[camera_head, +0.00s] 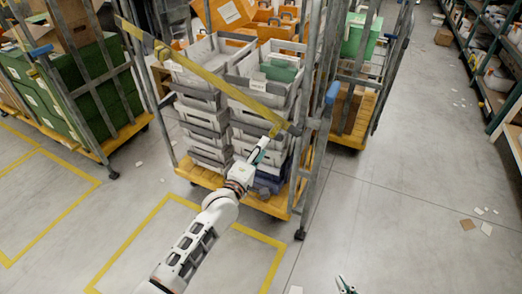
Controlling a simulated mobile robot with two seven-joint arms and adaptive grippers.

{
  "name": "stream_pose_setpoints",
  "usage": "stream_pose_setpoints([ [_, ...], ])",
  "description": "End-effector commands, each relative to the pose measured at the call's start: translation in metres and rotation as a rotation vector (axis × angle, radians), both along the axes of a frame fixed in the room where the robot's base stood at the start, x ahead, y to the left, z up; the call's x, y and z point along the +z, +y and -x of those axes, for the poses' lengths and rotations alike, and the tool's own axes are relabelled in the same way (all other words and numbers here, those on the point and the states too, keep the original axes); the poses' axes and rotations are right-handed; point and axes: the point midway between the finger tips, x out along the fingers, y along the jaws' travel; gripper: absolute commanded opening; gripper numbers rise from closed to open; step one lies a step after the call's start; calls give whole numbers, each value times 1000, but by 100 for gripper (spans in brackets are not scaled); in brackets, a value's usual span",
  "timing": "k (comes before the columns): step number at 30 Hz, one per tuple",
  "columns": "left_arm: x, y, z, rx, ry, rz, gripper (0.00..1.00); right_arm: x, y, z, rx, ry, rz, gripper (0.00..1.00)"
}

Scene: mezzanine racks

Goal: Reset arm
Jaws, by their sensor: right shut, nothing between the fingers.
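My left arm comes in from the bottom and reaches up to the front of a cage trolley. My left gripper (262,148) is at the lower right end of a yellow bar (215,83) that slants across the trolley's front. The gripper overlaps the bar's end in the picture; I cannot tell whether its fingers are open, or shut on the bar. Only the tips of my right gripper (345,285) show at the bottom edge, over bare floor. It is shut and empty, well apart from the trolley.
The trolley holds stacked grey totes (202,72) on an orange pallet base (262,204). Another trolley with green crates (110,95) stands left, and one with a green tote (358,35) behind. Shelving (498,60) lines the right. The floor at right is mostly clear, with scattered paper.

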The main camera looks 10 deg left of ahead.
Motion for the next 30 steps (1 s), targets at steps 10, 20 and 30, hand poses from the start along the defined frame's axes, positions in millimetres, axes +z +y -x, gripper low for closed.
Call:
stream_pose_setpoints([
  [10,0,0,1,0,-1,0,35,0,0,0,0,-1,-1,0],
  [20,-30,12,29,2,11,-130,35,0,1,0,0,-2,-1,0],
  [30,-140,78,194,-104,33,-896,35,1,1,0,0,-2,-1,0],
])
